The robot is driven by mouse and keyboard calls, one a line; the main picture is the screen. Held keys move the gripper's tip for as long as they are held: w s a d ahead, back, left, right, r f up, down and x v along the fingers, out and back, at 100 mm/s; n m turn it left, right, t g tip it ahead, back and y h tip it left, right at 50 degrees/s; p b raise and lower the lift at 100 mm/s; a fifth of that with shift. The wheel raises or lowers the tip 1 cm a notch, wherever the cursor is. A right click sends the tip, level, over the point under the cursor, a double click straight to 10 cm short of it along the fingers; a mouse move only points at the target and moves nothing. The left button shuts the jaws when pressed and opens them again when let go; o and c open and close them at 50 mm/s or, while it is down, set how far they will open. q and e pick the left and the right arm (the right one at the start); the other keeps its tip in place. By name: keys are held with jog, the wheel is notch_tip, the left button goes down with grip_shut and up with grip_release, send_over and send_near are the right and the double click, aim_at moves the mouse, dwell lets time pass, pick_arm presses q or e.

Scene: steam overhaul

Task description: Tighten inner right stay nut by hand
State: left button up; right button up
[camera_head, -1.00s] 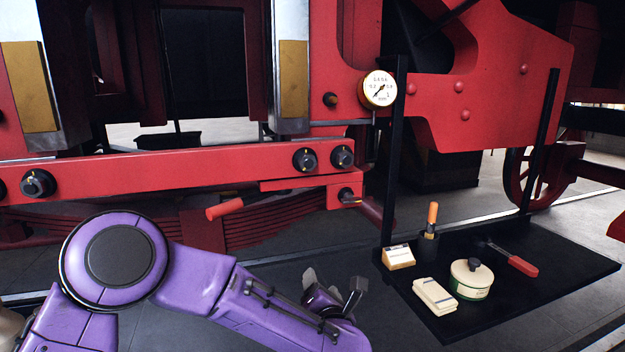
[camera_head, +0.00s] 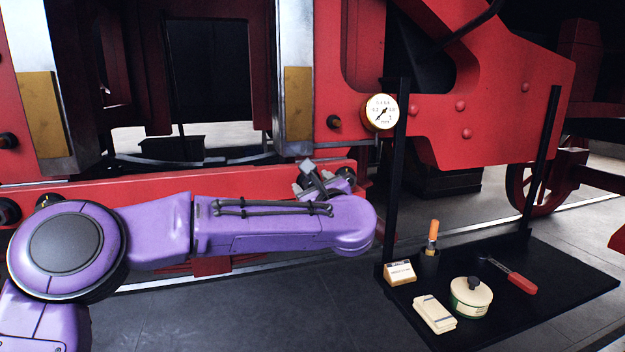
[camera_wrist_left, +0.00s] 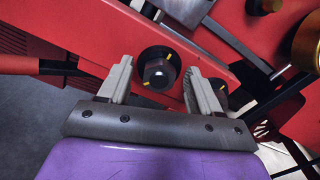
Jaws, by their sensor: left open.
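The inner right stay nut (camera_wrist_left: 158,70) is a dark nut with yellow marks on its surround, on the red stay bar (camera_head: 150,183). In the left wrist view it shows between the spread fingers of my left gripper (camera_wrist_left: 155,80), near the fingertips. I cannot tell whether the fingers touch it. The outer right nut (camera_wrist_left: 218,88) is partly hidden behind the right finger. My right gripper is not in view.
A pressure gauge (camera_head: 381,112) and a black post (camera_head: 402,150) stand just right of the gripper. A black tray (camera_head: 560,270) at lower right holds a round tin (camera_head: 470,300), a red-handled tool (camera_head: 520,283), an orange-handled tool (camera_head: 433,232) and small blocks. Floor below the arm is clear.

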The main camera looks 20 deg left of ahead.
pick_arm(q)
jog(key=c, duration=1.1)
jog(key=shift+o, duration=0.3)
jog(key=shift+f+m, duration=0.1)
jog(key=shift+m, duration=0.2)
jog(key=m+b, duration=0.1)
jog(key=m, duration=0.2)
jog(key=shift+w+d, duration=0.1)
jog(key=shift+d, duration=0.05)
jog(key=shift+w+d+f+m+p, duration=0.1)
jog(key=shift+m+p, duration=0.85)
jog(key=shift+m, duration=1.85)
jog(key=shift+w+d+f+m+p, duration=0.15)
jog(key=shift+m+p, duration=0.75)
jog(key=shift+m, duration=1.9)
jog(key=shift+d+f+m+p, duration=0.1)
jog(key=shift+m+p, duration=0.85)
jog(key=shift+m, duration=1.85)
jog(key=shift+f, duration=0.1)
